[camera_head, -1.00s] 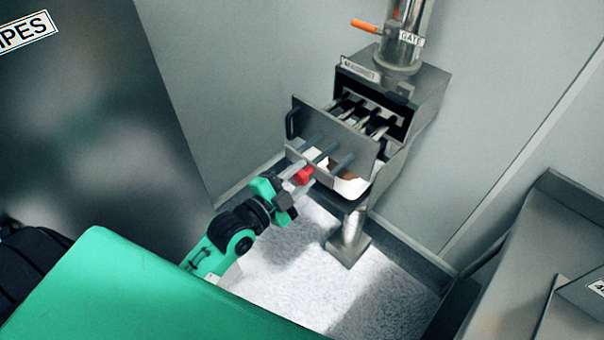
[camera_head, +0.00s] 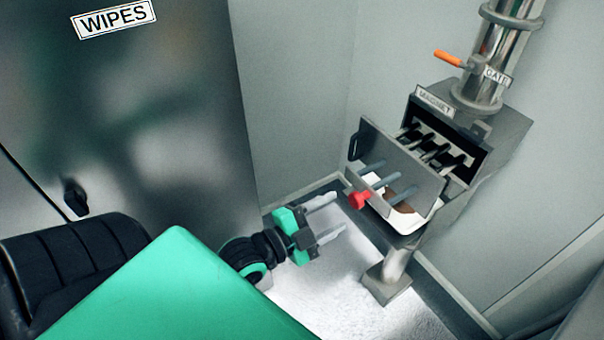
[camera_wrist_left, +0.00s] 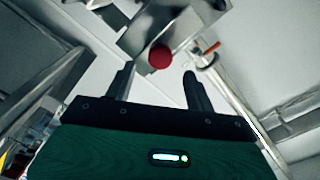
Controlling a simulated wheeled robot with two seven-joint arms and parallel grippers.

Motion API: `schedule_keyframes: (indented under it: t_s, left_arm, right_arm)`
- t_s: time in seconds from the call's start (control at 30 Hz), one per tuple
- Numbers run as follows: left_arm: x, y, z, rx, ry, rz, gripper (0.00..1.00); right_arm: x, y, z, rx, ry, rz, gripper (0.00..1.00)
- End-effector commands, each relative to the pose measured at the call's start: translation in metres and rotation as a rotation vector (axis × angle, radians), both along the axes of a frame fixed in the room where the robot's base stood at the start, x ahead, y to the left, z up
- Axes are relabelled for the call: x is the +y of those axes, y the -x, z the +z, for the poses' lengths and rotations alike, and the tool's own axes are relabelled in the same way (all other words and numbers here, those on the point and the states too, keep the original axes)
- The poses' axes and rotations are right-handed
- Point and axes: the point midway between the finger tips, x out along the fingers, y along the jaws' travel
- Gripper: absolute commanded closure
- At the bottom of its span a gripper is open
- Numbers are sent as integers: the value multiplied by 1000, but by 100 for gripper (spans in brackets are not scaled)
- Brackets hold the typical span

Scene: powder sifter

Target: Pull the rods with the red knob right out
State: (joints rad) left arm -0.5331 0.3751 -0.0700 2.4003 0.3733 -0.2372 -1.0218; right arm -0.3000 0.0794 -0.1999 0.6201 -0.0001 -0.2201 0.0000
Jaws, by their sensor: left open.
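The red knob (camera_head: 360,200) sits at the front end of a rod that sticks out of the magnet drawer's front plate (camera_head: 402,165). Two plain grey rods (camera_head: 403,195) stick out of the same plate, without a red knob. The drawer is pulled out of the magnet box (camera_head: 480,125), and dark bars show behind its plate. My left gripper (camera_head: 331,217) is open and empty, to the left of the red knob and apart from it. In the left wrist view the red knob (camera_wrist_left: 160,56) lies ahead, beyond the two fingertips. My right gripper is not in view.
An orange gate handle (camera_head: 447,58) is on the pipe above. A dark cabinet labelled WIPES (camera_head: 150,110) stands at the left. The floor below my left gripper is clear.

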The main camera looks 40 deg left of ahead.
Motion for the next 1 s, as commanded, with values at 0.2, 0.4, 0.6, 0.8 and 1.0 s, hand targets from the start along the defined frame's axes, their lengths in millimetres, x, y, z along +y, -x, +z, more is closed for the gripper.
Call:
schedule_keyframes:
  t_s: [0.2, 0.4, 0.6, 0.8, 1.0]
  left_arm:
    - [11, 31, -3, 3, -3, -1, 45]
    - [18, 51, -1, 4, -2, -1, 45]
    - [22, 62, 0, 1, 0, -1, 45]
    - [23, 64, 0, 1, 0, -1, 45]
    - [23, 64, 0, 0, 0, -1, 45]
  right_arm:
    - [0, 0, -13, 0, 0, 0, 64]
    - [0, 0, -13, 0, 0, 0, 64]
    - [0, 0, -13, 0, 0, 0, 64]
    - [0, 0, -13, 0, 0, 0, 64]
    - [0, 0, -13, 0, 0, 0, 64]
